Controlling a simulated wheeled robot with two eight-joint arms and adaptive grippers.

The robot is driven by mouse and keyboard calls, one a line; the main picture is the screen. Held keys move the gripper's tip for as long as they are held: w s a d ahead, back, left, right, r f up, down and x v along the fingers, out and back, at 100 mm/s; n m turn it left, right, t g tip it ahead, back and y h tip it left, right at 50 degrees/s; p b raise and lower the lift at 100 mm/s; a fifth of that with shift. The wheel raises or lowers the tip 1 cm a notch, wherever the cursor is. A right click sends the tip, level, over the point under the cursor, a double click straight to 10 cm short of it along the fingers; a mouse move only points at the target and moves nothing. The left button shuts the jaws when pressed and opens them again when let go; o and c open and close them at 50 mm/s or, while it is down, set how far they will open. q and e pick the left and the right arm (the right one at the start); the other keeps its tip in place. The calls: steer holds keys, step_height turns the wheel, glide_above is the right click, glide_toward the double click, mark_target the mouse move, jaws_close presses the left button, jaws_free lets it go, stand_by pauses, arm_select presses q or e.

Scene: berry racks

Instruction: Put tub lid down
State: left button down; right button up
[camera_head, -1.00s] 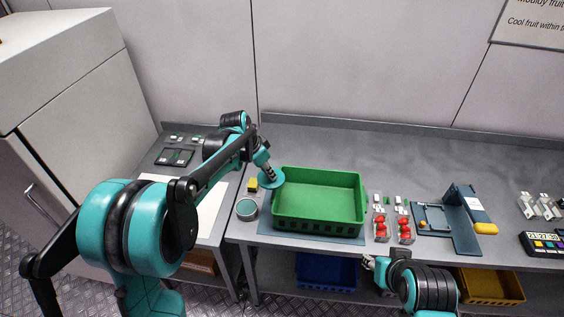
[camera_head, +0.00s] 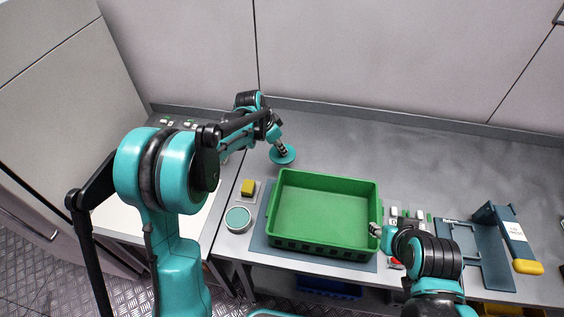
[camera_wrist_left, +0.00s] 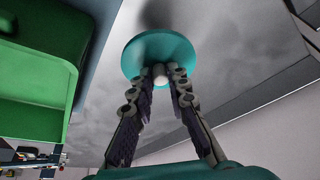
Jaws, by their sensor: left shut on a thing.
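The teal round tub lid (camera_head: 283,157) is at the back left of the green crate, over bare grey bench. My left gripper (camera_head: 279,144) is shut on its small knob from above. In the left wrist view the lid (camera_wrist_left: 150,52) sits beyond the two fingertips (camera_wrist_left: 161,76), with the pale knob between them. A dark shadow lies on the bench beside the lid; I cannot tell whether the lid touches. The round tub (camera_head: 238,219) stands at the crate's front left. My right gripper (camera_head: 376,230) is at the crate's right rim, too small to read.
The green crate (camera_head: 276,205) stands empty on a blue-grey mat. A yellow block (camera_head: 248,187) lies near the tub. Punnets (camera_head: 395,213), partly hidden by my right arm, and a blue-grey stand (camera_head: 492,240) are to the right. The bench behind the crate is clear.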

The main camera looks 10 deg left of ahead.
mark_target(280, 154)
arm_select(q)
step_height(280, 154, down, 3)
steer(key=shift+s+f+b, duration=0.1)
steer(key=shift+f+b, duration=0.05)
steer(key=shift+b, duration=0.2)
steer(key=shift+f+b, duration=0.45)
steer(key=shift+f, duration=1.25)
steer(key=c, duration=1.5)
jaws_free()
steer(key=shift+f, duration=0.1)
steer(key=shift+o, duration=0.2)
